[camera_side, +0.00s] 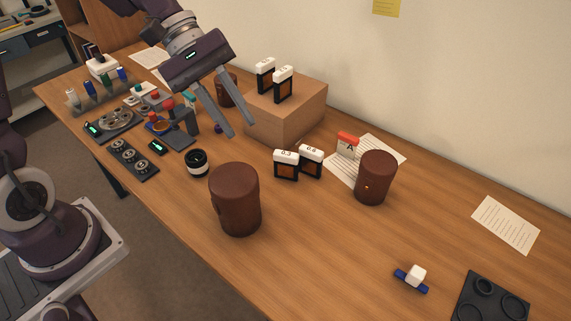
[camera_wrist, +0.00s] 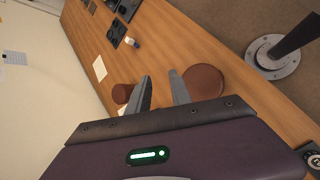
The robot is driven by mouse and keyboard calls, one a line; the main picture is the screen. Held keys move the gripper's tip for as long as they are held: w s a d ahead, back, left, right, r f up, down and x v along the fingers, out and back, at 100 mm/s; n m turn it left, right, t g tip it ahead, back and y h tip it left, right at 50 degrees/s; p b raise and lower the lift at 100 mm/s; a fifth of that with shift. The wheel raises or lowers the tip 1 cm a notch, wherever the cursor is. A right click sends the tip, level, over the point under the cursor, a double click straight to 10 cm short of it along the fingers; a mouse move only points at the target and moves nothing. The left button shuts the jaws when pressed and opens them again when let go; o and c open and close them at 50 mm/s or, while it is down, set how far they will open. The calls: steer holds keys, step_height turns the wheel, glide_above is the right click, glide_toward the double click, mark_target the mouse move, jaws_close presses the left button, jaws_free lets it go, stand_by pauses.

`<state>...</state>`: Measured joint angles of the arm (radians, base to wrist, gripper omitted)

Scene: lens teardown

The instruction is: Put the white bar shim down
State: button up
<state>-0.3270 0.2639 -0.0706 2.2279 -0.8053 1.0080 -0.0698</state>
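My gripper (camera_side: 237,133) is open and hangs in the air above the table, left of the cardboard-coloured box. Nothing shows between its fingers, also in the wrist view (camera_wrist: 160,84). I cannot tell for sure which thing is the white bar shim. A white block on a blue bar (camera_side: 415,275) lies on the table at the lower right, far from my gripper; it is small in the wrist view (camera_wrist: 131,42). Dark frames with white tops stand on the box (camera_side: 283,84) and in front of it (camera_side: 286,165).
A large brown lidded case (camera_side: 235,200) and a smaller one (camera_side: 375,178) stand on the table. The brown box (camera_side: 302,112) is beside my gripper. A dark tray with round recesses (camera_side: 490,300) lies at the lower right. The table's right middle is mostly clear.

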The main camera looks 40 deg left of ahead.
steer(key=w+a+f+n+t+h, duration=0.2)
steer(key=w+a+f+n+h, duration=0.15)
steer(key=w+f+n, duration=0.45)
steer(key=n+t+h, duration=0.1)
steer(key=n+t, duration=0.2)
steer(key=n, duration=0.1)
glide_above(286, 178)
steer(key=s+a, duration=0.2)
steer(key=a, duration=0.5)
step_height(286, 178, down, 15)
steer(key=shift+f, duration=0.1)
steer(key=x, duration=0.7)
steer(key=shift+w+d, duration=0.15)
steer(key=shift+d, duration=0.1)
jaws_close()
